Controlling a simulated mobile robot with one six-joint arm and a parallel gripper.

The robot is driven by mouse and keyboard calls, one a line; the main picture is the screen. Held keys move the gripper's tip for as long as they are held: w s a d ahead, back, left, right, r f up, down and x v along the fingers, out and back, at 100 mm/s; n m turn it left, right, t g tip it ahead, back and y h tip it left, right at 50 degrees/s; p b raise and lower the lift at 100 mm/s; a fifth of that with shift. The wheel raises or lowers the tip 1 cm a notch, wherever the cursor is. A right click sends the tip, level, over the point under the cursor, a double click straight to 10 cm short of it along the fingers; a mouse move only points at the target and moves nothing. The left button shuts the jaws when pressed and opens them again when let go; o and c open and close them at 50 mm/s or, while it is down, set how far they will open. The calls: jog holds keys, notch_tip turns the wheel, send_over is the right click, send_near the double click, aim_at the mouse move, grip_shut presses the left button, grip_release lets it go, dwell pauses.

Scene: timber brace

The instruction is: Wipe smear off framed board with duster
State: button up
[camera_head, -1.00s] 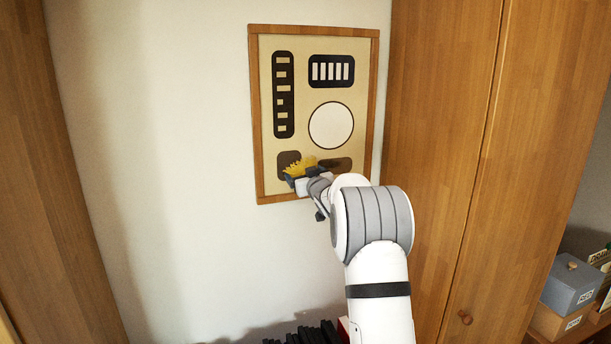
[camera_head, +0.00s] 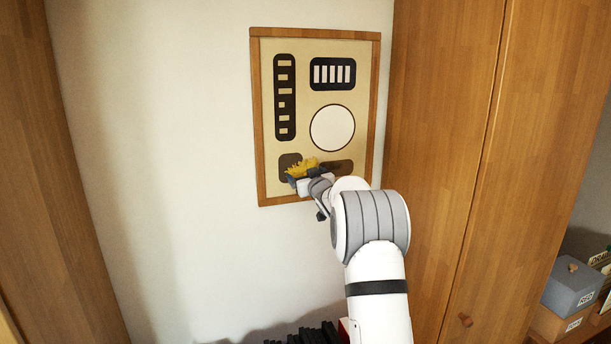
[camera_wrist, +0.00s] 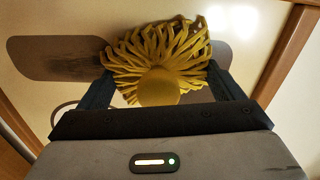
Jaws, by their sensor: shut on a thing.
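The framed board (camera_head: 361,120) hangs on the wall, with a wooden frame and a cream face bearing dark shapes and a white disc. My gripper (camera_head: 307,179) is at its lower part, shut on the yellow duster (camera_head: 302,167). In the wrist view the duster (camera_wrist: 160,60) sits between the two fingers, its strands fanned out against the board's face. A dark, streaky smear (camera_wrist: 85,67) shows on the brown rounded shape left of the duster there. In the head view this shape is right of the duster, partly hidden by my arm.
A wooden cabinet (camera_head: 470,150) stands close to the board's right side. Blue and brown boxes (camera_head: 572,285) are at the lower right. Dark items (camera_head: 310,335) lie below the board. The wall left of the board is clear.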

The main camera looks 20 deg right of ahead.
aim_at(331, 168)
jog(key=shift+d+r+p, duration=0.2)
jog(key=shift+d+p, duration=2.1)
jog(key=shift+d, duration=1.75)
jog(key=shift+d+f, duration=0.15)
jog(key=shift+d, duration=2.7)
jog(key=shift+a+f+b, duration=0.15)
jog(key=shift+a+b, duration=0.7)
jog(key=shift+a, duration=0.35)
jog(key=shift+a+b, duration=0.3)
jog(key=shift+a, duration=0.4)
jog(key=a+b, duration=0.4)
jog(key=a, duration=0.3)
jog(key=shift+a+b, duration=1.35)
jog(key=shift+a, duration=0.5)
